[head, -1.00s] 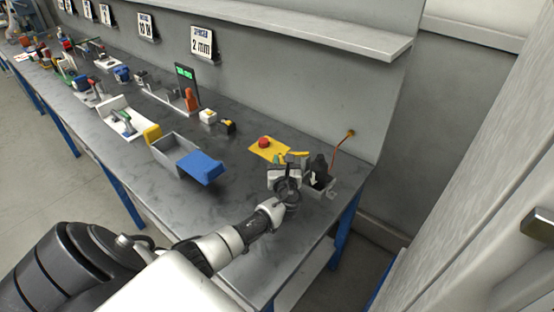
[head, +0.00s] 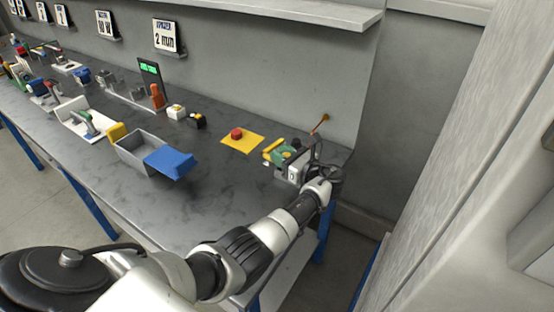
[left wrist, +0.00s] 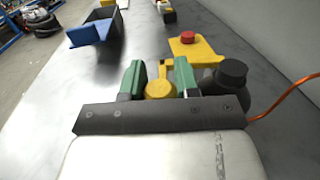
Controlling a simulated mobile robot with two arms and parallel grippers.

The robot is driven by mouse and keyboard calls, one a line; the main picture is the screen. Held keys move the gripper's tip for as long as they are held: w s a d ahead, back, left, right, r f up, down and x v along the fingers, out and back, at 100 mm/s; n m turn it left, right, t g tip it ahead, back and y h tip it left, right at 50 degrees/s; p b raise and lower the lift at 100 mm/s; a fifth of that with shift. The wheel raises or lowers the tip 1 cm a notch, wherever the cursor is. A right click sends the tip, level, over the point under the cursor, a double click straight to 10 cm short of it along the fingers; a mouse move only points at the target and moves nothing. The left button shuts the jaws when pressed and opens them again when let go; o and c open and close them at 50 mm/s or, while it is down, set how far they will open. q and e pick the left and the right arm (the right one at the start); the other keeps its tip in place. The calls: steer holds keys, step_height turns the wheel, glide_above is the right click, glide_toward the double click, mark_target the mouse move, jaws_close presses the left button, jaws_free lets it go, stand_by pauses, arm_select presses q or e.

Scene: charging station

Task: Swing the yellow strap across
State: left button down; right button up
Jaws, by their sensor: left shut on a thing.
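The yellow strap (left wrist: 160,88) shows in the left wrist view as a rounded yellow piece with a narrow part reaching away from me. It sits between the two green finger pads of my left gripper (left wrist: 159,80), which is shut on it. In the head view yellow also shows (head: 273,148) beside the green pads of my left gripper (head: 281,155), near the right end of the bench. The far part of the strap and what it is fixed to are largely hidden by the gripper and wrist. My right gripper is in no view.
A yellow plate with a red button (head: 237,134) lies just left of the gripper. A black rounded object (left wrist: 228,85) stands close by on the right, with an orange cable (left wrist: 285,95). A grey bin with a blue part (head: 171,161) is further left. The wall rises behind.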

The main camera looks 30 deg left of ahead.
arm_select(q)
steer(key=shift+w+r, duration=0.1)
stand_by(0.4)
steer(key=c, duration=0.8)
jaws_free()
steer(key=shift+d, duration=0.1)
